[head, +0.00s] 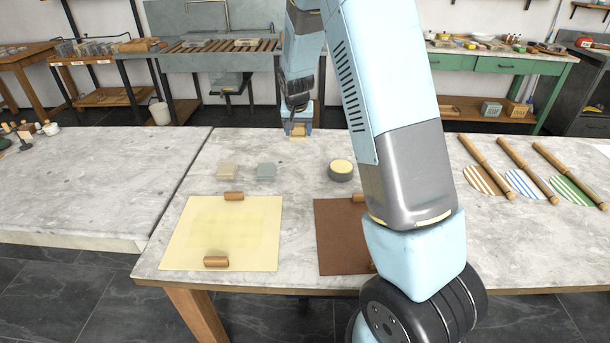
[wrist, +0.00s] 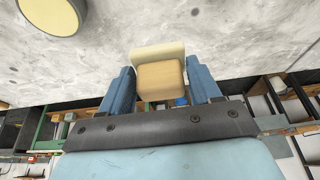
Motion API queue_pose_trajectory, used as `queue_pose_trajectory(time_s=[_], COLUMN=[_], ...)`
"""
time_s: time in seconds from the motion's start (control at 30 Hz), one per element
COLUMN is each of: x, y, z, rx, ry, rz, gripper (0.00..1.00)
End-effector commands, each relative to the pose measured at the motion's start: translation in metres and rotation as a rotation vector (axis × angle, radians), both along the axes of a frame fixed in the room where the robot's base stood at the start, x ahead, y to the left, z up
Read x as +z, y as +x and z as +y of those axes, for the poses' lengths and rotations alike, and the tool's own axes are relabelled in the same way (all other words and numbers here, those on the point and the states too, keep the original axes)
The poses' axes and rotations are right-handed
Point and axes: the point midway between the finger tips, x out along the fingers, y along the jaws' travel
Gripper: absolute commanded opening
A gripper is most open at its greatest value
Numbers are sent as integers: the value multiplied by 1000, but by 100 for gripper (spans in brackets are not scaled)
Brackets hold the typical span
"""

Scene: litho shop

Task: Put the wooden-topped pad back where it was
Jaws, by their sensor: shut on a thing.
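My gripper (head: 299,125) is shut on the wooden-topped pad. In the head view only a small tan bit of the pad (head: 298,131) shows below the fingers. I cannot tell whether the pad touches the table.
A cream sheet (head: 185,235) and a brown sheet (head: 335,240) lie nearer. Wooden rollers (head: 527,168) lie at right.

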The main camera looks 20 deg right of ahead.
Motion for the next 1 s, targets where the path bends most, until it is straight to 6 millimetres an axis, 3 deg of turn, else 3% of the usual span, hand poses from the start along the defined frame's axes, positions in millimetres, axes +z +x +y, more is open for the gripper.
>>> queue_pose_trajectory(time_s=[0.13,0.27,0.7,0.9,1.0], x=[1,5,14,14,13], y=[-5,-24,-131,-159,-163], z=[8,22,73,81,81], rx=[6,8,-5,-10,-13], ry=[-2,-8,-11,-3,-2], rz=[0,-1,-1,1,2], gripper=[30,30,30,30,30])
